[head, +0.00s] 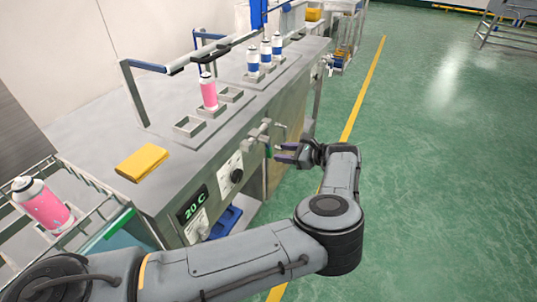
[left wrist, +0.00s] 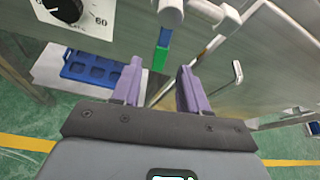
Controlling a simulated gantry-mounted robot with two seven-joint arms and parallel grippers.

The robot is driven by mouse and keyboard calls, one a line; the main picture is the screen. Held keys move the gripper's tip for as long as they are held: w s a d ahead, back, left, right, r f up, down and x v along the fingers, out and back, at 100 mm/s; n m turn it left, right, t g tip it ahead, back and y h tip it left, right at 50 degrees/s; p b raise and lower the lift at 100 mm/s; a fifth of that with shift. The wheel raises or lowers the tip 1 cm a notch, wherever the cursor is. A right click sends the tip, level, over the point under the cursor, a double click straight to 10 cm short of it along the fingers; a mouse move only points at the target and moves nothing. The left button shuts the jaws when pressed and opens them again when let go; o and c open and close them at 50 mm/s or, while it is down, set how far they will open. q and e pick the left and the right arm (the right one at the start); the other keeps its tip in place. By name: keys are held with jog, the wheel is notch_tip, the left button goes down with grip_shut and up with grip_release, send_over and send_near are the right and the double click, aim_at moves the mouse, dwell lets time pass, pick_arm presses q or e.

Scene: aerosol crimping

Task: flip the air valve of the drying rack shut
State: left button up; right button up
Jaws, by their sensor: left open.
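A grey pipe valve (head: 258,135) sticks out from the front face of the steel bench (head: 190,150). A narrow green and blue piece, which looks like its lever, hangs below it; in the left wrist view this lever (left wrist: 161,55) shows just beyond and between my fingertips. My left gripper (head: 280,153) is open, its purple fingers pointing at the bench front beside the valve. In the left wrist view the gripper (left wrist: 158,72) holds nothing. I cannot tell whether a finger touches the lever. My right gripper is not in view.
A dial (head: 231,175) and a 20 C display (head: 192,205) sit on the bench front. A blue tray (left wrist: 92,68) lies low below. The green floor right of my arm is clear.

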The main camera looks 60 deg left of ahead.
aim_at(271, 152)
pick_arm(q)
jog(key=b+x, duration=0.1)
jog(key=x, duration=0.5)
jog(key=shift+s+a+f+b, duration=0.15)
jog(key=shift+a+b, duration=0.2)
jog(key=shift+b, duration=0.05)
grip_shut()
